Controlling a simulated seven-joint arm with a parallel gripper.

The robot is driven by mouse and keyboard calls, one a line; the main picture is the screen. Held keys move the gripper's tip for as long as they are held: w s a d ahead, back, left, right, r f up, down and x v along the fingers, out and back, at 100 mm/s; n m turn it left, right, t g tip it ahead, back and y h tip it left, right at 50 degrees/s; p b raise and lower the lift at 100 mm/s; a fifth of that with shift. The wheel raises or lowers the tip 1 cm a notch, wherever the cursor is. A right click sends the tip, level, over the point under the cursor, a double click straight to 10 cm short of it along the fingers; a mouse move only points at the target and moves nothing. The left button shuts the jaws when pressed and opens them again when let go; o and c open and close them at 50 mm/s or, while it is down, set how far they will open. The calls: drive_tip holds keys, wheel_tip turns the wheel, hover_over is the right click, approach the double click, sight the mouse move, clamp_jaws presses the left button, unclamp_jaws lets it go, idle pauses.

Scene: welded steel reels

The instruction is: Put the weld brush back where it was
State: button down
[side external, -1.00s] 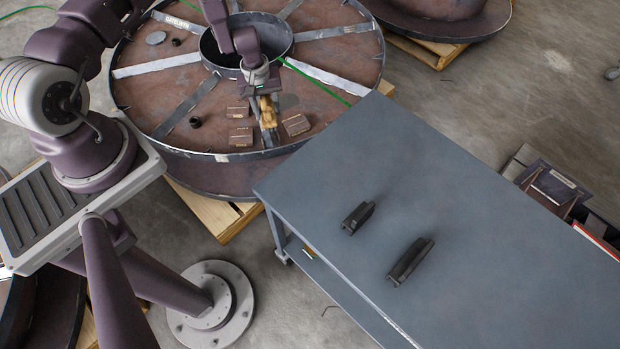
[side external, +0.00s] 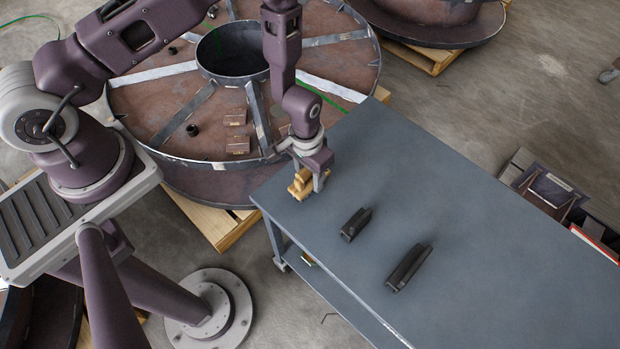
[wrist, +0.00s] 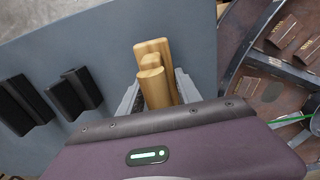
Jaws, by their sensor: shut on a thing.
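My gripper (side external: 309,182) is shut on the weld brush (side external: 301,186), a tan wooden-looking piece. In the wrist view the brush (wrist: 153,75) sits between the two fingers (wrist: 158,92). Whether the brush touches the cart top or hangs just above it, I cannot tell. Its bristles are not clearly seen.
Two black blocks lie on the cart, a smaller one (side external: 355,224) near the brush and a longer one (side external: 409,267) nearer the front edge. The large brown steel reel (side external: 150,115) stands beyond the cart with several small blocks on it. The cart's right part is clear.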

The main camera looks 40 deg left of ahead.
drive_tip(key=shift+f, duration=0.7)
drive_tip(key=shift+f, duration=0.1)
drive_tip(key=c, duration=0.8)
unclamp_jaws()
